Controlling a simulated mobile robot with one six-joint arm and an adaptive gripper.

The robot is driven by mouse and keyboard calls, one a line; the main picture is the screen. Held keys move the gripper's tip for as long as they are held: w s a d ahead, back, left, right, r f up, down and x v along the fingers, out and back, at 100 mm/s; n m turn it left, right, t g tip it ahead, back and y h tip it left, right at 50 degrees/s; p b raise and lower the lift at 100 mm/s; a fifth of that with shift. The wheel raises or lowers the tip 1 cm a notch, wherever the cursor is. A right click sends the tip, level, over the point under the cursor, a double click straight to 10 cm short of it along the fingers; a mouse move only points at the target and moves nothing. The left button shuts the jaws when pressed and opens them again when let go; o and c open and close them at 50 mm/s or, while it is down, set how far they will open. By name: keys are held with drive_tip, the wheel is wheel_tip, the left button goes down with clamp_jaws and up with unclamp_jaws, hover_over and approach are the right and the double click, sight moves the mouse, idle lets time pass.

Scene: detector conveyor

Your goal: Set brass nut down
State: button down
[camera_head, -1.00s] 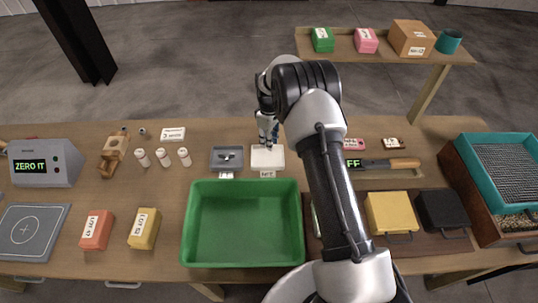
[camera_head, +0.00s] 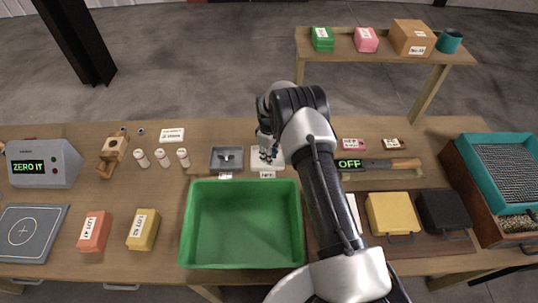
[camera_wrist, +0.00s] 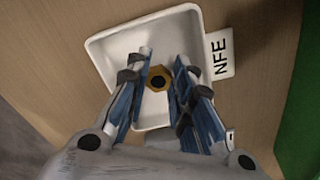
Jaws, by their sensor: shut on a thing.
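In the head view my gripper (camera_head: 267,155) is down at the white tray (camera_head: 280,165), and the nut cannot be made out there.
A grey tray (camera_head: 219,163) with a small part in it stands just left of the white tray. A green bin (camera_head: 243,225) is in front. White bottles (camera_head: 163,158) stand further left. A handheld detector (camera_head: 377,164) reading OFF lies to the right.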

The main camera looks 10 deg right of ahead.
drive_tip(key=c, duration=1.4)
unclamp_jaws()
drive_tip(key=shift+f, duration=0.1)
wheel_tip(320, 180, up, 23)
drive_tip(key=s+m+p, duration=0.1)
drive_tip(key=s, duration=0.1)
drive_tip(key=s+r+m+t, duration=0.2)
drive_tip(key=s+r+m, duration=0.1)
drive_tip(key=s+r, duration=1)
drive_tip(key=s+r+m+t, duration=0.1)
drive_tip(key=s+r+m, duration=0.2)
drive_tip(key=s, duration=0.9)
drive_tip(key=s+r+m+t, duration=0.1)
drive_tip(key=s+r+m, duration=0.1)
drive_tip(key=s, duration=1)
drive_tip(key=shift+s+a+r+m+t, duration=0.3)
drive_tip(key=shift+r+m, duration=0.1)
drive_tip(key=shift+r, duration=0.25)
